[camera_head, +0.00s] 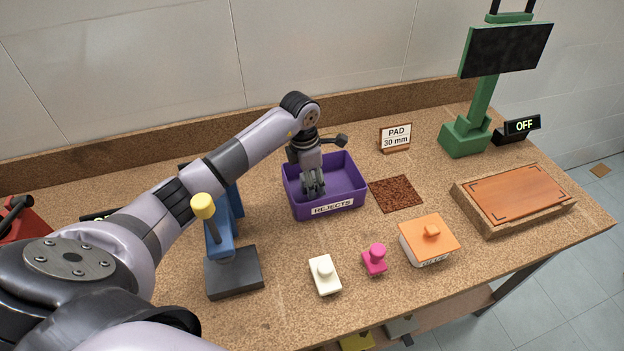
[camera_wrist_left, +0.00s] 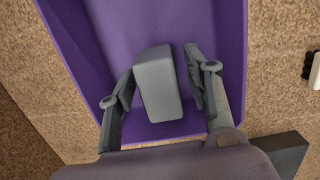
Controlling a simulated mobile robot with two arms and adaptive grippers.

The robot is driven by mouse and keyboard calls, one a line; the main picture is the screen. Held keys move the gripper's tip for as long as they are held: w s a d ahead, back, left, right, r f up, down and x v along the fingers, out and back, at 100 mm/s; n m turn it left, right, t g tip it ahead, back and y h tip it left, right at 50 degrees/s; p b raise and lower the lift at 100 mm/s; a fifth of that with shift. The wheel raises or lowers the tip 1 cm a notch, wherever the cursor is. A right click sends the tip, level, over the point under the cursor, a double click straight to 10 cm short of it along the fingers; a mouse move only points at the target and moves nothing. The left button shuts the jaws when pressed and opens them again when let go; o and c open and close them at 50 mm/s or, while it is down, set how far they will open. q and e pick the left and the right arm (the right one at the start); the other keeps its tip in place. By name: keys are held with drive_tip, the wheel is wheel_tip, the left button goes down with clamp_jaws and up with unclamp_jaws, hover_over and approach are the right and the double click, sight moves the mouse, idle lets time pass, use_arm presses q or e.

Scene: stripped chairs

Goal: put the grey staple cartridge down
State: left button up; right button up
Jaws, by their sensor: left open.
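The grey staple cartridge (camera_wrist_left: 157,84) shows in the left wrist view as a grey block inside the purple rejects bin (camera_wrist_left: 228,60). It lies between the two fingers of my left gripper (camera_wrist_left: 160,92), with a gap on the right side and little or no gap on the left. The gripper is open. In the head view my left gripper (camera_head: 314,186) reaches down into the purple bin (camera_head: 350,184), and the cartridge is hidden there. My right gripper is in neither view.
A blue and black press with a yellow knob (camera_head: 203,206) stands left of the bin.

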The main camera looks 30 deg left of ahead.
use_arm(q)
drive_tip(key=r, duration=0.3)
drive_tip(key=r+b, duration=0.1)
drive_tip(key=r, duration=0.3)
drive_tip(key=s+a+r+b, duration=0.1)
drive_tip(key=r, duration=0.3)
drive_tip(key=shift+r, duration=0.6)
